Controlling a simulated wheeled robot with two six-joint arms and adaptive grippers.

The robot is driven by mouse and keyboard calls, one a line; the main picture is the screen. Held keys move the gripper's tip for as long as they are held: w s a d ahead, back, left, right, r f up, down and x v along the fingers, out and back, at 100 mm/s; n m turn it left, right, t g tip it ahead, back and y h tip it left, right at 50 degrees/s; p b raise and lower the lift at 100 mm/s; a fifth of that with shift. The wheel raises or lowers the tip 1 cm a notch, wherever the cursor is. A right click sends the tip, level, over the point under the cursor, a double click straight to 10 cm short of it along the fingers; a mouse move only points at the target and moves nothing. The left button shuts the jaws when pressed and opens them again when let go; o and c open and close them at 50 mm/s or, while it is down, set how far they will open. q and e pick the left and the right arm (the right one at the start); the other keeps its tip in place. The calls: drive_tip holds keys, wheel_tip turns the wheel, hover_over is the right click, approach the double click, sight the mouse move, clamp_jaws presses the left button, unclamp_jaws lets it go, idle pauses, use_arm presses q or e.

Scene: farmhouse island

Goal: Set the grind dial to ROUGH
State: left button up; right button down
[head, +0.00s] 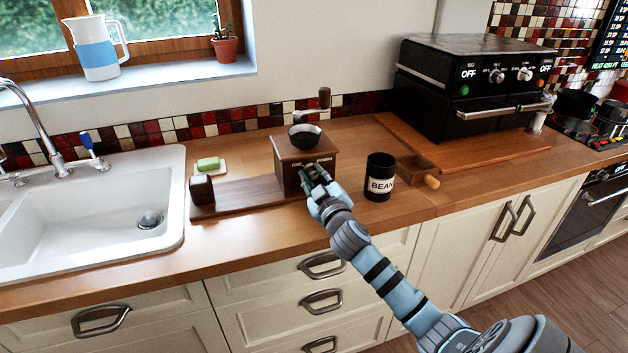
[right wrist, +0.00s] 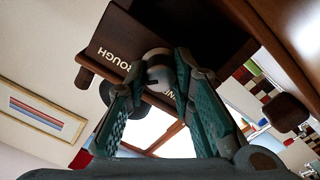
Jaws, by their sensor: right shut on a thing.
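The coffee grinder (head: 322,158) is a dark wooden box with a black bowl and a crank on top, standing on the counter. My right gripper (head: 311,172) is at its front face and hides the dial in the head view. In the right wrist view the fingers (right wrist: 161,72) are closed on the round grey grind dial (right wrist: 157,66). The word ROUGH (right wrist: 113,58) shows beside the dial, and part of another label, likely FINE, shows near the fingers. I cannot tell which way the dial points. My left gripper is not in view.
A black BEANS jar (head: 380,178) stands just right of the grinder, with a small wooden drawer (head: 417,170) beyond it. A wooden board (head: 240,196) lies to the left, beside the sink (head: 110,222). A black oven (head: 470,90) stands at the back right.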

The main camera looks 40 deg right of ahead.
drive_tip(key=shift+f+m, duration=0.25)
drive_tip(key=shift+m, duration=0.45)
drive_tip(key=c, duration=1.5)
unclamp_jaws()
drive_tip(key=shift+o, duration=0.7)
drive_tip(key=shift+r, duration=0.1)
drive_tip(key=v, duration=1.2)
drive_tip(key=shift+s, duration=0.1)
